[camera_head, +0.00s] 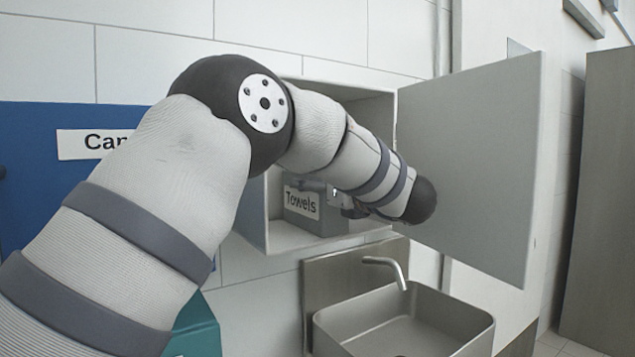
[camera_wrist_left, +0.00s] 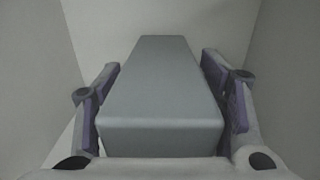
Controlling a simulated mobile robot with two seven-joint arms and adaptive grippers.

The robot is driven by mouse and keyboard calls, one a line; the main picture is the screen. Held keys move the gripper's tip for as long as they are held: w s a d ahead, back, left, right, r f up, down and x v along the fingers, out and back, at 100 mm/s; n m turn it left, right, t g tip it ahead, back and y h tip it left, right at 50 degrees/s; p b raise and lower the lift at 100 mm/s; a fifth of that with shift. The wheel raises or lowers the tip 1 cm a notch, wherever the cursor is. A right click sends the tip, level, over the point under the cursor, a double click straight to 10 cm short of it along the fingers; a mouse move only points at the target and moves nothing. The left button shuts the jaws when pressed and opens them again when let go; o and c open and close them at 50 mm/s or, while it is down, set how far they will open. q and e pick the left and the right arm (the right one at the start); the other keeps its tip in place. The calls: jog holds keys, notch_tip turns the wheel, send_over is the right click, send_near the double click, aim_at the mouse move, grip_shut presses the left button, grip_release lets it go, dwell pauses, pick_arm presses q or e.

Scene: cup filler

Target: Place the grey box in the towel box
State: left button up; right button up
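A grey box (camera_head: 324,218) with a "Towels" label on its front sits low inside an open wall cabinet (camera_head: 287,246). In the left wrist view, a plain grey block-shaped box (camera_wrist_left: 160,95) lies between my fingers, with pale walls around it. No label shows on it there, and I cannot tell if it is the labelled box. My left gripper (camera_head: 345,200) is inside the cabinet opening, partly hidden by my arm. In the left wrist view its fingers (camera_wrist_left: 162,100) flank the box closely; I cannot tell if they touch it. My right gripper is out of view.
The cabinet door (camera_head: 470,165) stands wide open on the right. A metal sink (camera_head: 400,325) with a tap (camera_head: 390,268) is below. A blue panel (camera_head: 40,205) is at left, with a teal object (camera_head: 195,330) below it. A tall grey panel (camera_head: 605,200) stands far right.

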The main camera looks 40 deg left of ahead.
pick_arm(q)
jog(key=shift+o, duration=0.6)
jog(key=shift+d+r, duration=0.1)
jog(key=shift+d, duration=0.1)
jog(key=v, duration=1.1)
jog(key=shift+d, duration=0.3)
jog(key=shift+s, duration=0.1)
